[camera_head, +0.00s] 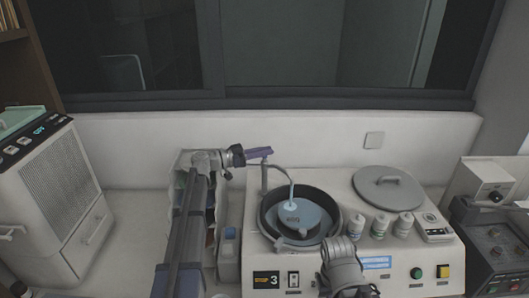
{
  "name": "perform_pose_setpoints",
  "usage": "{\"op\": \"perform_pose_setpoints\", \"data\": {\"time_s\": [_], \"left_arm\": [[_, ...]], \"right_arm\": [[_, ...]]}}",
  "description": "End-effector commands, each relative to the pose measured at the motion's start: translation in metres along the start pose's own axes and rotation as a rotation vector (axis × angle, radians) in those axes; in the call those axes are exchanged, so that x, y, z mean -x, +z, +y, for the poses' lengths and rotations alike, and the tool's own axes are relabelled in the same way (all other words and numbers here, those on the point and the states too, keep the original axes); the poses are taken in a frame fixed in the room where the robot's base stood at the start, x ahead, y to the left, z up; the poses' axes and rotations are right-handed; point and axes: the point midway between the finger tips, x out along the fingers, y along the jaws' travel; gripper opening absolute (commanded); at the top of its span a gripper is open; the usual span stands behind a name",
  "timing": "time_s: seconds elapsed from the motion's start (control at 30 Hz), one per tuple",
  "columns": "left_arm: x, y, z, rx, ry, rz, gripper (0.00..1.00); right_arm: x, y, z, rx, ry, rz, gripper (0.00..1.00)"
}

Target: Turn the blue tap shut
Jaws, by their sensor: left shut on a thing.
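The tap's grey pipe (264,178) rises at the left rear of the round basin, and its spout (281,168) curves down over the basin. A pale streak (291,197) runs down from the spout to the blue-grey disc (312,218) in the basin; it looks like running water. My left gripper (260,152) reaches in from the left, with its purplish fingers at the top of the pipe. It is shut on the tap's handle, which the fingers largely hide, so its angle cannot be told. Part of my right arm shows at the bottom centre; its fingers are not seen.
The dark basin rim (334,205) is set in a white machine housing (440,262). Several small bottles (380,225) and a round grey lid (388,187) are to its right. A vented white unit (62,190) stands at the left. A wall rises close behind the tap.

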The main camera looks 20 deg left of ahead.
Motion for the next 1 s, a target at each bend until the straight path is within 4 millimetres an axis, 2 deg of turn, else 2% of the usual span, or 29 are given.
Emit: {"op": "perform_pose_setpoints", "data": {"time_s": [0.03,0.43,1.0], "left_arm": [[-0.0010,-0.0002,-0.0062,0.000,0.039,0.001,0.00],[-0.0009,-0.0003,-0.0031,0.000,0.276,0.001,0.00],[-0.0008,-0.0005,0.0000,0.000,0.349,0.002,0.00]], "right_arm": [[0.0001,0.0000,0.0000,0.000,0.000,0.000,0.00],[0.0001,0.0000,0.0000,0.000,0.000,0.000,0.00],[0.0001,0.0000,0.0000,0.000,0.000,0.000,0.00]]}}
